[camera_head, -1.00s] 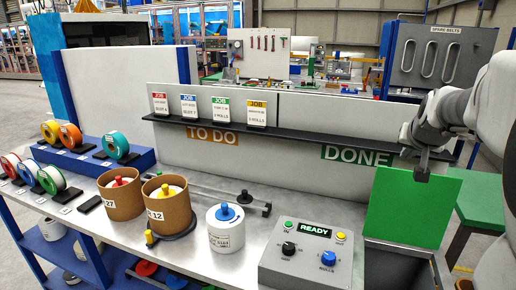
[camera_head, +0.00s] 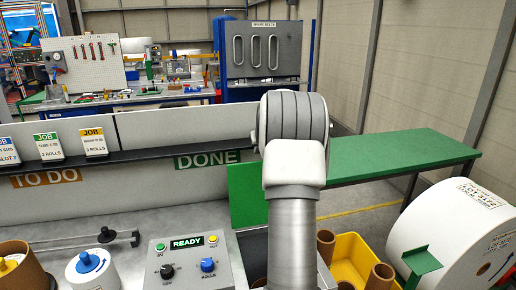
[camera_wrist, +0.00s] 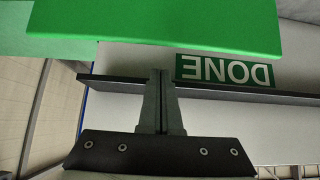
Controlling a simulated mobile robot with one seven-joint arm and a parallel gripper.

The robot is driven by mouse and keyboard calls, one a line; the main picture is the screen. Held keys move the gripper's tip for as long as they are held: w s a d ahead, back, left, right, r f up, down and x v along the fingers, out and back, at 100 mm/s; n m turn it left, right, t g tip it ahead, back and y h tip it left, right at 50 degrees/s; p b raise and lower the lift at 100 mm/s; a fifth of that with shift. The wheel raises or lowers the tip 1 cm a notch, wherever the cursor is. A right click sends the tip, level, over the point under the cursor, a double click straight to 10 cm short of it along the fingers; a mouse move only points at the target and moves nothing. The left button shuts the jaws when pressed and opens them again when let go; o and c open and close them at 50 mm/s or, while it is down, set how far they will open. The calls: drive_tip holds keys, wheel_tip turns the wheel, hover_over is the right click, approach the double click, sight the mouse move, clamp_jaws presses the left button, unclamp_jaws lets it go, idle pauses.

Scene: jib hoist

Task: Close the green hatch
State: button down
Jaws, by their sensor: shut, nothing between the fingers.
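The green hatch (camera_head: 243,196) stands raised beside the control box in the head view, with its right part hidden behind my arm. The box opening under it is mostly hidden too. In the wrist view a bright green panel, the hatch (camera_wrist: 160,28), fills the top, its edge just beyond my fingertips. My gripper (camera_wrist: 161,72) is shut and empty, and I cannot tell whether it touches the hatch. In the head view my gripper is hidden behind my arm.
A control box (camera_head: 188,262) reading READY is left of the hatch. The DONE shelf (camera_head: 150,155) runs behind. A green bench (camera_head: 410,153), a yellow bin (camera_head: 352,258) with brown tubes and a large white roll (camera_head: 450,235) are at the right.

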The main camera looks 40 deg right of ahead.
drive_tip(key=p+x, duration=0.1)
drive_tip(key=x, duration=0.6)
drive_tip(key=shift+s+a+p, duration=0.15)
drive_tip(key=shift+s+a, duration=0.4)
drive_tip(key=shift+s, duration=0.4)
drive_tip(key=shift+s+a+p, duration=0.15)
drive_tip(key=shift+s+a, duration=0.35)
drive_tip(key=shift+s, duration=0.4)
drive_tip(key=shift+s+f+b, duration=0.15)
drive_tip(key=shift+b, duration=0.6)
